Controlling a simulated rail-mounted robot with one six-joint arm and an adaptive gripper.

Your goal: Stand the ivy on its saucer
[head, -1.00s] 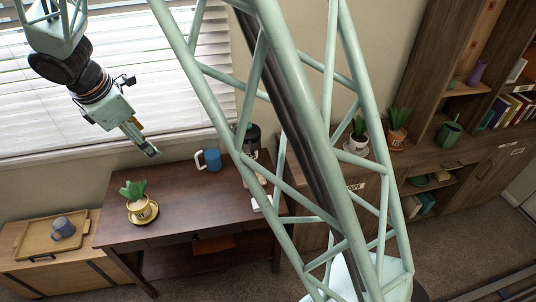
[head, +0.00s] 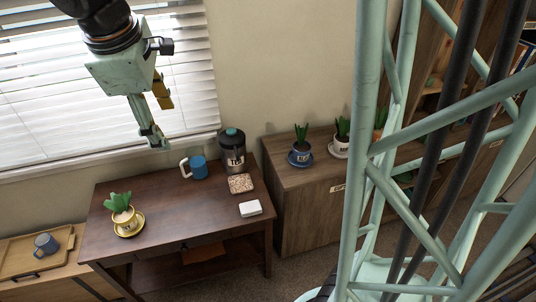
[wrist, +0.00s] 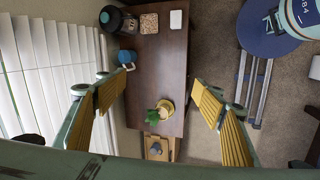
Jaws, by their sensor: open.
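A green potted plant (head: 119,203) stands in a yellow-and-white pot on a yellow saucer (head: 137,219) at the left of the dark desk. It also shows in the wrist view (wrist: 153,116), below the space between my fingers. I cannot read the pot's label, so I cannot tell whether it is the ivy. Two more plants stand on the cabinet: one in a blue-and-white pot (head: 301,152) on a blue saucer, one in a white pot (head: 341,143) on a pale saucer. My gripper (head: 160,128) is open and empty, high above the desk's back edge.
The desk (head: 175,222) also holds a blue mug (head: 198,168), a dark jar (head: 232,152), a speckled square (head: 241,184) and a white block (head: 250,208). A tray (head: 28,256) with another mug lies at lower left. The desk's middle is clear. Window blinds stand behind.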

